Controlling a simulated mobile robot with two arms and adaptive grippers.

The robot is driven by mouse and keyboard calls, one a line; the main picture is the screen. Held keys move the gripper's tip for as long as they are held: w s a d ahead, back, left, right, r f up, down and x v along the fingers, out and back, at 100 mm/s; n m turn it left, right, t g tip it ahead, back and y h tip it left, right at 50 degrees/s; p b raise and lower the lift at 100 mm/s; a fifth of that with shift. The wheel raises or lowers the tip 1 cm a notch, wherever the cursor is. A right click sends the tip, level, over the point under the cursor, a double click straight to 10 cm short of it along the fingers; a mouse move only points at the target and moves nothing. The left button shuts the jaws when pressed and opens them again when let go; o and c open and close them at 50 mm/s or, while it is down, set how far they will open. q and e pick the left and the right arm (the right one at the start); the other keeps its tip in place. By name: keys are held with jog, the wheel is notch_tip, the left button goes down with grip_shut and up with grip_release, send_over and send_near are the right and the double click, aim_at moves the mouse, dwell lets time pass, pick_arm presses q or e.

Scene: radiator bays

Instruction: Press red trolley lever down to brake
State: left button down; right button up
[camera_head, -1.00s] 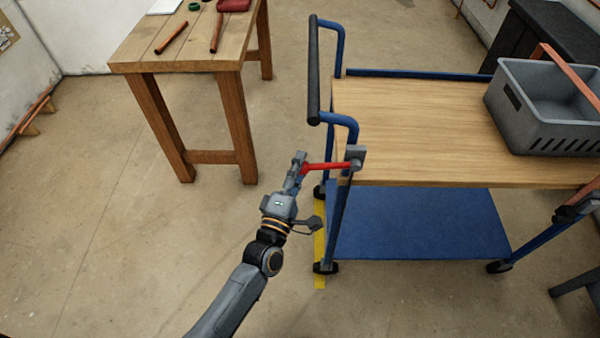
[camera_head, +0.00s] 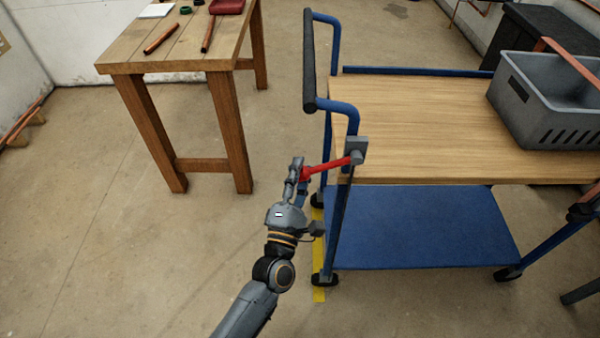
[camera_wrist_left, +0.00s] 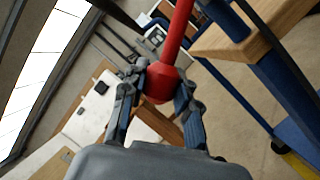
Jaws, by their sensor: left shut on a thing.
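The red lever (camera_head: 328,166) sticks out to the left from a grey bracket (camera_head: 355,150) on the near left post of the blue trolley (camera_head: 420,228). It tilts, with its free end a little lower than its bracket end. My left gripper (camera_head: 299,172) is shut on the lever's free end. In the left wrist view the lever's red knob (camera_wrist_left: 162,84) sits between the two fingers of my left gripper (camera_wrist_left: 154,90). Part of the knob is hidden by the fingers in the head view. My right gripper does not show clearly in the frames.
A grey crate (camera_head: 520,110) stands on the trolley's wooden top (camera_head: 420,125). The trolley's black push handle (camera_head: 309,60) rises above the lever. A wooden workbench (camera_head: 165,50) stands at the back left. A yellow strip (camera_head: 319,290) lies by the trolley's left wheels. Floor left of the trolley is clear.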

pick_arm(q)
jog(key=shift+f, duration=0.15)
jog(key=c, duration=1.3)
grip_release()
jog(key=shift+o, duration=0.2)
jog(key=shift+s, duration=0.15)
jog(key=v, duration=1.1)
jog(key=shift+s, duration=0.4)
jog(key=shift+f, duration=0.1)
